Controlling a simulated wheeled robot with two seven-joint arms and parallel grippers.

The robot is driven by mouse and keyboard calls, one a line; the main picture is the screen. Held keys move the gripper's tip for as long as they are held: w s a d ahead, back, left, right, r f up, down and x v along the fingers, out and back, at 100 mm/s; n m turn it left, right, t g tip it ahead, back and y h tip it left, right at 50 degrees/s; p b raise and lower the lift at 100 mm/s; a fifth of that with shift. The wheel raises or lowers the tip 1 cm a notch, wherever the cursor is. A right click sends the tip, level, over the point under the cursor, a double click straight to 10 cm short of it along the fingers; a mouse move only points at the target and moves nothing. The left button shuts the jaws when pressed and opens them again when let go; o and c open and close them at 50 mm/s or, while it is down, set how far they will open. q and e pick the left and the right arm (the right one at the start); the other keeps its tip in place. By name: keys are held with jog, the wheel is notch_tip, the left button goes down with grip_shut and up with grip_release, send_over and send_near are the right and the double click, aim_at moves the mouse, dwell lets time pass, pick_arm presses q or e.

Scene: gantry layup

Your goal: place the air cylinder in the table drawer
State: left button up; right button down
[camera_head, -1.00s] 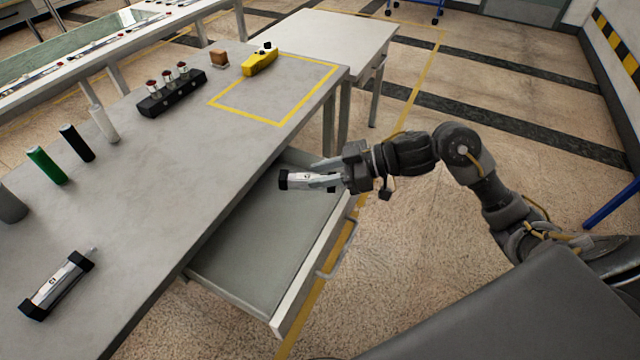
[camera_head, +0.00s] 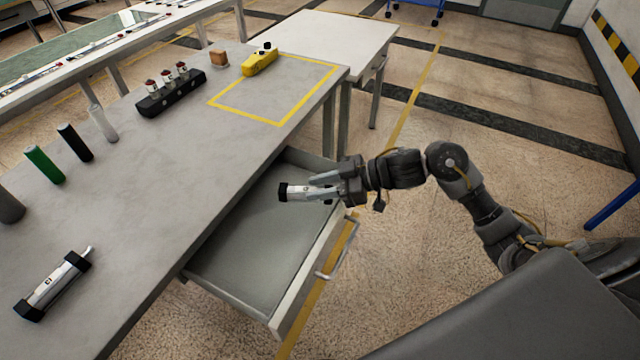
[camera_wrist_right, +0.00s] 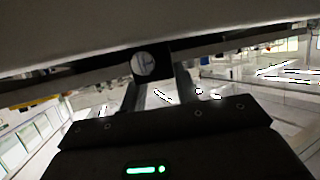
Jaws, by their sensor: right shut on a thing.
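A silver air cylinder with black end caps (camera_head: 296,192) is held in my right gripper (camera_head: 322,187), lying about level over the open drawer. The drawer (camera_head: 248,252) is pulled out from under the grey table; its bare floor looks empty. I cannot tell whether the cylinder touches it. In the right wrist view, the cylinder's round end (camera_wrist_right: 146,64) shows between the fingers; the rest is hidden. A second, similar cylinder (camera_head: 52,286) lies on the table at the lower left. My left gripper is out of view.
The grey table (camera_head: 170,190) carries several upright coloured cylinders (camera_head: 46,165), a black block with red-topped parts (camera_head: 170,92), a brown block (camera_head: 219,59) and a yellow device (camera_head: 260,60). The tabletop edge overhangs the drawer's left side. The drawer handle (camera_head: 338,252) juts out over free floor.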

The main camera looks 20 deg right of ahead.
jog(key=c, duration=1.1)
grip_release()
jog(key=shift+o, duration=0.2)
jog(key=shift+r, duration=0.25)
jog(key=shift+s+d+r, duration=0.35)
jog(key=shift+d+r, duration=0.25)
jog(key=shift+d, duration=0.15)
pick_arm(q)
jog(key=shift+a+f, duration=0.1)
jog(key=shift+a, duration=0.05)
pick_arm(e)
jog(key=v, duration=1)
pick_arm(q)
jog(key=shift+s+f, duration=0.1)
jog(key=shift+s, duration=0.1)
pick_arm(e)
jog(key=shift+r, duration=0.15)
